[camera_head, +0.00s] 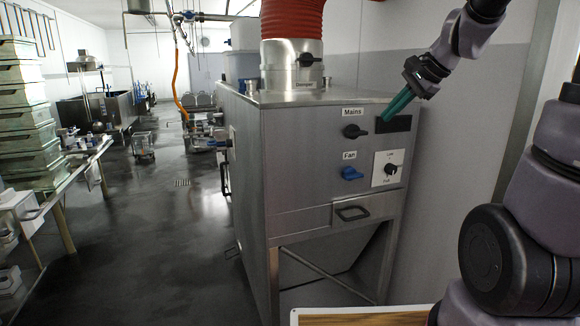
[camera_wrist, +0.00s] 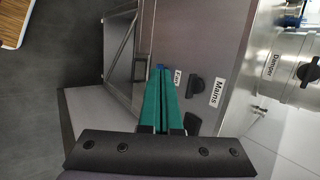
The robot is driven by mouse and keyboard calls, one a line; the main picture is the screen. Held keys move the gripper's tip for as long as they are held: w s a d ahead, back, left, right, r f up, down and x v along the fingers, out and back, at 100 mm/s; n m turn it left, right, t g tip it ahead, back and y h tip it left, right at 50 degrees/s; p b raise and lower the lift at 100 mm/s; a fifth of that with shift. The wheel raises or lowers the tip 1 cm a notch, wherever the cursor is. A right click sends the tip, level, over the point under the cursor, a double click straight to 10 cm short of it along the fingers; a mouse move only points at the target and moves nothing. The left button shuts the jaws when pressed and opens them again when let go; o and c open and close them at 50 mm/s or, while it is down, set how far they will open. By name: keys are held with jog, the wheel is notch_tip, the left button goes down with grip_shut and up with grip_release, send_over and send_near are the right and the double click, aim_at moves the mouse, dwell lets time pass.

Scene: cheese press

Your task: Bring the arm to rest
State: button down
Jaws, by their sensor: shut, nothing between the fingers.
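My gripper (camera_head: 386,119) has green fingers and is at the upper right in the head view, in front of the steel cabinet's front panel, near the dark display and right of the Mains knob (camera_head: 355,131). In the wrist view my gripper (camera_wrist: 162,70) shows its two green fingers lying side by side, shut and empty. They overlap the panel near the Fan label in that view. I cannot tell whether the fingertips touch the panel.
The steel cabinet (camera_head: 305,190) carries a blue Fan knob (camera_head: 351,173), another dial (camera_head: 390,169), a drawer handle (camera_head: 352,212) and a red hose (camera_head: 292,20) on top. A wall stands close on the right. Stacked crates (camera_head: 26,125) stand left; the floor (camera_head: 150,240) between is clear.

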jog(key=s+r+n+t+h, duration=0.1)
jog(key=s+r+n+h, duration=0.2)
jog(key=s+n, duration=0.5)
jog(key=shift+s+a+r, duration=0.2)
jog(key=shift+s+r, duration=0.05)
jog(key=shift+s, duration=4.55)
